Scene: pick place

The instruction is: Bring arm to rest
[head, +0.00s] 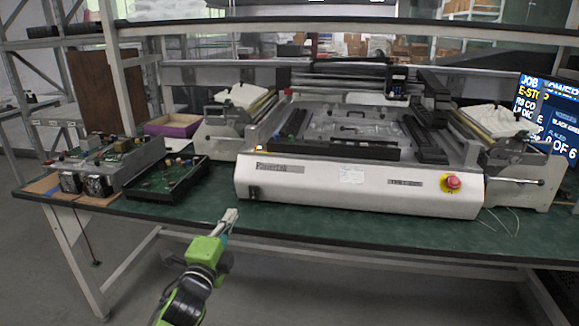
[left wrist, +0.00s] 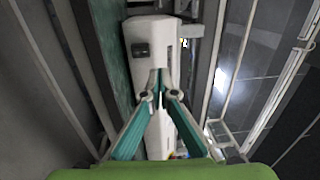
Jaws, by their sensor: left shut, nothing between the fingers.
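My left gripper (head: 230,217) is shut and empty, at the front edge of the green table (head: 330,228) in the head view. Its arm comes up from the bottom of the picture. In the left wrist view the teal and grey fingers of my left gripper (left wrist: 158,82) meet at their tips. Behind them is the white housing of the machine (left wrist: 150,30). I cannot tell the exact gap between the fingertips and the machine. My right gripper does not show.
The white machine (head: 350,190) with a red emergency button (head: 452,182) fills the table's middle. Circuit boards (head: 168,178) and an electronics chassis (head: 100,165) lie at the left. A purple box (head: 173,126) is behind them. Screens (head: 545,115) stand at the right. The floor in front is clear.

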